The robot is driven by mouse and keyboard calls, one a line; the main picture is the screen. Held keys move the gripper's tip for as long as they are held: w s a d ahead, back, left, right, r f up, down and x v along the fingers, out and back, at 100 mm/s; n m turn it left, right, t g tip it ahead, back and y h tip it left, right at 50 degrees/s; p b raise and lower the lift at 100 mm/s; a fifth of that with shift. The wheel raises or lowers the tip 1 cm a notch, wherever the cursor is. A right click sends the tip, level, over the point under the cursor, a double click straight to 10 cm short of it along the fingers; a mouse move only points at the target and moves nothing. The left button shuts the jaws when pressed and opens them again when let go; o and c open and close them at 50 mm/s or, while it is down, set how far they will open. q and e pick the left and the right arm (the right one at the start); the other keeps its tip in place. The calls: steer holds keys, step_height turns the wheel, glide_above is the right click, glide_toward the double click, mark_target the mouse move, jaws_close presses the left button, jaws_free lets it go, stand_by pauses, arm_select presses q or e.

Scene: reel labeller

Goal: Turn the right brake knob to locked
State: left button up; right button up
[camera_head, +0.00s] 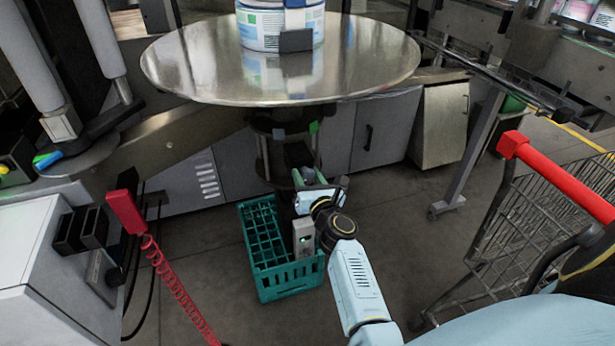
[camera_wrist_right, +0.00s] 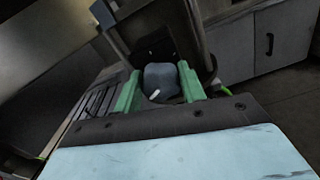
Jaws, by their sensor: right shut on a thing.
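The right brake knob (camera_wrist_right: 161,78) is a grey-blue rounded block with a short white mark on its near edge, in front of a dark housing. In the head view the knob (camera_head: 308,173) shows small under the round steel table. My right gripper (camera_head: 309,178) reaches in there, and its green fingers stand on either side of the knob. In the wrist view my right gripper (camera_wrist_right: 159,82) is shut on the knob. I cannot read any locked or unlocked label. My left gripper is out of view.
The round steel table (camera_head: 200,75) with white-and-blue labelled containers (camera_head: 262,28) hangs over the knob. A green crate (camera_head: 285,282) stands on the floor below my wrist. A wire cart (camera_head: 490,250) with a red handle stands right. A red coiled cable (camera_head: 175,285) hangs left.

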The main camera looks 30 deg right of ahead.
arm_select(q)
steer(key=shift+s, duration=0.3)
arm_select(e)
steer(key=o, duration=1)
steer(key=shift+c, duration=0.2)
steer(key=shift+s, duration=0.1)
steer(key=shift+s+a, duration=0.1)
steer(key=shift+s, duration=0.15)
steer(key=v, duration=0.4)
steer(key=shift+s+p, duration=0.35)
steer(key=shift+s, duration=0.05)
glide_toward(308, 178)
steer(key=s, duration=0.3)
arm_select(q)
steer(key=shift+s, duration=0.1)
arm_select(e)
steer(key=shift+s+a+r, duration=0.1)
steer(key=shift+a, duration=0.2)
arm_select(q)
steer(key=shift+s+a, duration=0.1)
